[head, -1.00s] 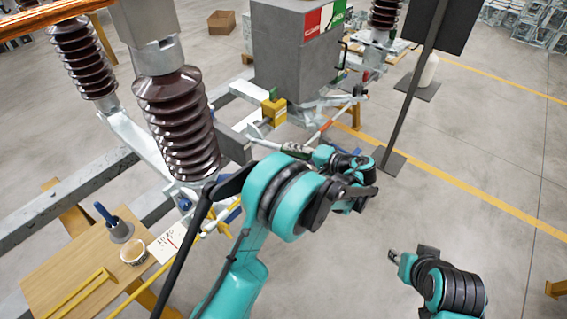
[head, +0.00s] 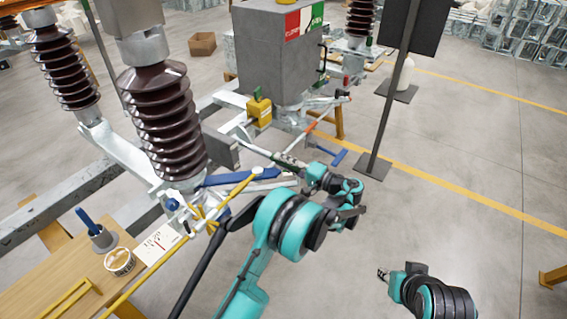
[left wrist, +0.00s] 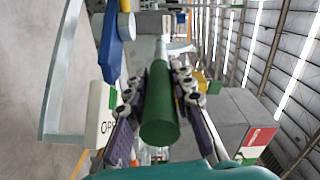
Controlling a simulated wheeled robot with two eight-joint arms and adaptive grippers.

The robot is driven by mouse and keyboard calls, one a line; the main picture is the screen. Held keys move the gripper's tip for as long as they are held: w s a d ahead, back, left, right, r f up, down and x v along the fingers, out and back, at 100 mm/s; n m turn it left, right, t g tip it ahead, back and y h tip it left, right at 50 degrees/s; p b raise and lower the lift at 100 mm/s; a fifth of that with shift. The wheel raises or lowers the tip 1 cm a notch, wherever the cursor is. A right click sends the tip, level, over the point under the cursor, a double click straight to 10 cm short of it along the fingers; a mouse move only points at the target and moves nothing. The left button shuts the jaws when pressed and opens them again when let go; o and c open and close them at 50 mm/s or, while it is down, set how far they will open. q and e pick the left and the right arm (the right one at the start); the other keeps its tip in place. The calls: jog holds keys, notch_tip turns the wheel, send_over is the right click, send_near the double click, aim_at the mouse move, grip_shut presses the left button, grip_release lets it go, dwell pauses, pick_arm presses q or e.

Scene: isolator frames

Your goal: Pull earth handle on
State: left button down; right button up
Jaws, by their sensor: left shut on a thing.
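The earth handle, a green cylinder (left wrist: 160,110), lies between the two dark fingers of my left gripper (left wrist: 160,95) in the left wrist view. The fingers press on it from both sides, and its rounded end points at the camera. In the head view my left gripper (head: 291,161) is at the front of the switch frame, below the grey cabinet. The handle is small there and partly covered by the gripper. My right gripper (head: 383,274) is over the bare floor at lower right, away from the frame. Its fingers are too small to judge.
A blue lever (head: 240,178) and a yellow rod (head: 150,273) lie left of my left gripper. Brown ribbed insulators (head: 165,115) and the grey cabinet (head: 275,55) stand behind. A black post (head: 385,125) stands to the right. Open floor is at lower right.

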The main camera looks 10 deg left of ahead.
pick_arm(q)
jog(key=c, duration=1.3)
grip_release()
jog(key=shift+a, duration=0.15)
jog(key=v, duration=1.2)
jog(key=shift+s, duration=0.1)
